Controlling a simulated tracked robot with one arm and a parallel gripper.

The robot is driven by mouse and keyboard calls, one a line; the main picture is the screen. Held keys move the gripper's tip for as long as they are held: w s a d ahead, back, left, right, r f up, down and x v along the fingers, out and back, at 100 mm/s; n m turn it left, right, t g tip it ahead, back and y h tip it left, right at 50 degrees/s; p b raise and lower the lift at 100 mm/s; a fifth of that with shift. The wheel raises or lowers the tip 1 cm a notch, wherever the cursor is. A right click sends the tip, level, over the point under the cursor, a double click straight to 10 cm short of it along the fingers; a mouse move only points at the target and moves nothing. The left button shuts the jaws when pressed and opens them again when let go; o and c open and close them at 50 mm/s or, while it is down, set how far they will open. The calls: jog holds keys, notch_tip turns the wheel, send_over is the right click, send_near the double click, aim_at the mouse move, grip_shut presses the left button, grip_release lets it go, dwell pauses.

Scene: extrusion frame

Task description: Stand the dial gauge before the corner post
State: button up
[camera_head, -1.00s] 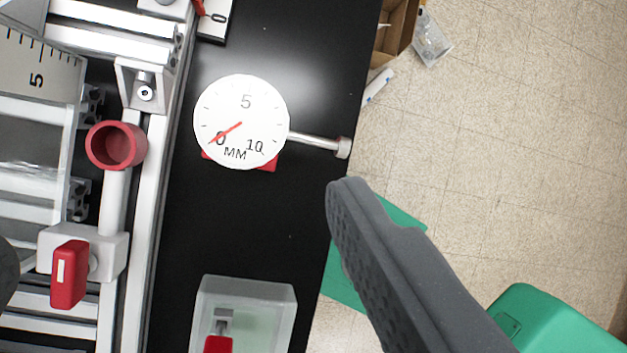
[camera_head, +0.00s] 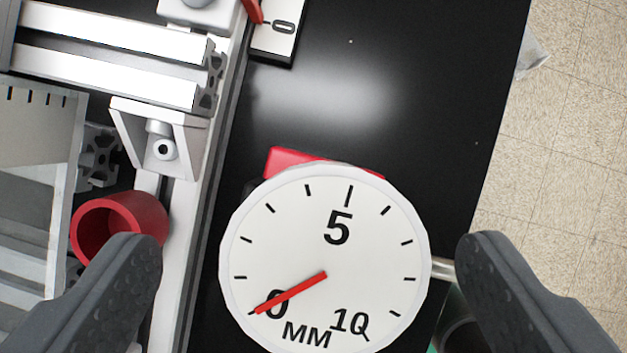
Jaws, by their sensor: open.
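The dial gauge (camera_head: 330,240) has a round white face with a red needle, the marks 0, 5 and 10, and MM. It fills the lower middle of the view, over the black table top. A red part (camera_head: 290,158) shows behind its upper rim, and its stem (camera_head: 443,268) points right, partly hidden by a finger. My gripper (camera_head: 315,250) is open, one finger on each side of the gauge, with nothing visibly gripped. The extrusion frame (camera_head: 190,230) runs down the left. Which upright is the corner post I cannot tell.
A red round cup-like part (camera_head: 120,222) sits on the frame beside my left finger. A metal bracket with a bolt (camera_head: 160,140) is above it. Another white scale (camera_head: 278,35) lies at the top. The black table (camera_head: 400,90) is clear above the gauge; tiled floor (camera_head: 560,150) lies right.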

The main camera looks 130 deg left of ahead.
jog(key=shift+p+x, duration=0.6)
jog(key=shift+x, duration=1.75)
jog(key=shift+s+f, duration=0.1)
jog(key=shift+s, duration=0.05)
jog(key=c, duration=1.6)
